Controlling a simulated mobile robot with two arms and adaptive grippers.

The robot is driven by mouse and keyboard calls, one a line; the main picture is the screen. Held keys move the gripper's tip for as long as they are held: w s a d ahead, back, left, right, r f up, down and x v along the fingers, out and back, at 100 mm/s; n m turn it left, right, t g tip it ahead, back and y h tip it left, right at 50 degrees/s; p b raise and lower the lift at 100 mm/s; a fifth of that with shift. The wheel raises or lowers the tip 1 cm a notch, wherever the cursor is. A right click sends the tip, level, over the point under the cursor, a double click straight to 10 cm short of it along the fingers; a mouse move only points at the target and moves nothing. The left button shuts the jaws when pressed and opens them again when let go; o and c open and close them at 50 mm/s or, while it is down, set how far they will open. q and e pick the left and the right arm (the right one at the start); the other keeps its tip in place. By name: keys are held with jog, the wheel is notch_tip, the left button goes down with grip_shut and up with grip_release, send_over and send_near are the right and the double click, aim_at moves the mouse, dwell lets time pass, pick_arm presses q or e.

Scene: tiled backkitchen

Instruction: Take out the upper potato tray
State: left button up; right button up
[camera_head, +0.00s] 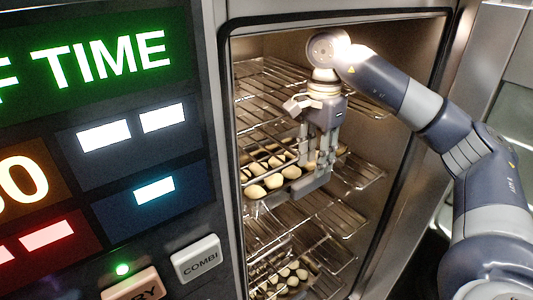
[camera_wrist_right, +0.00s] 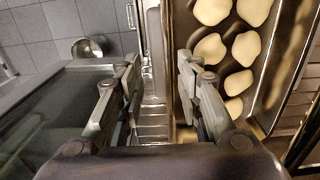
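The upper potato tray (camera_wrist_right: 172,45) is a dark metal tray with pale potatoes (camera_head: 273,181) in rows. It sits on a wire rack at mid height in the open oven. My right gripper (camera_head: 317,168) points down at the tray's front right part. In the right wrist view its two fingers (camera_wrist_right: 160,78) are apart, with the tray's edge showing between them and one finger over the tray's inner side. Nothing is clamped. Whether a finger touches the tray I cannot tell. The gripper hides part of the tray. My left gripper is not in view.
A lower tray with potatoes (camera_head: 285,278) sits further down in the oven. Wire racks (camera_head: 275,78) are above and below the upper tray. The oven's door frame (camera_head: 224,120) and control panel (camera_head: 110,140) stand at the left. A round metal bowl (camera_wrist_right: 88,48) shows outside.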

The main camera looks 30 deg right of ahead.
aim_at(311, 176)
jog(key=shift+a+f+b, duration=0.1)
jog(key=shift+f+b, duration=0.2)
jog(key=shift+f, duration=0.3)
jog(key=shift+s+f, duration=0.25)
jog(key=shift+f, duration=0.2)
jog(key=f, duration=0.1)
jog(key=f+p, duration=0.2)
jog(key=shift+w+a+f, duration=0.15)
jog(key=shift+w+f, duration=0.15)
jog(key=shift+f, duration=0.8)
jog(key=shift+c, duration=1.1)
grip_shut()
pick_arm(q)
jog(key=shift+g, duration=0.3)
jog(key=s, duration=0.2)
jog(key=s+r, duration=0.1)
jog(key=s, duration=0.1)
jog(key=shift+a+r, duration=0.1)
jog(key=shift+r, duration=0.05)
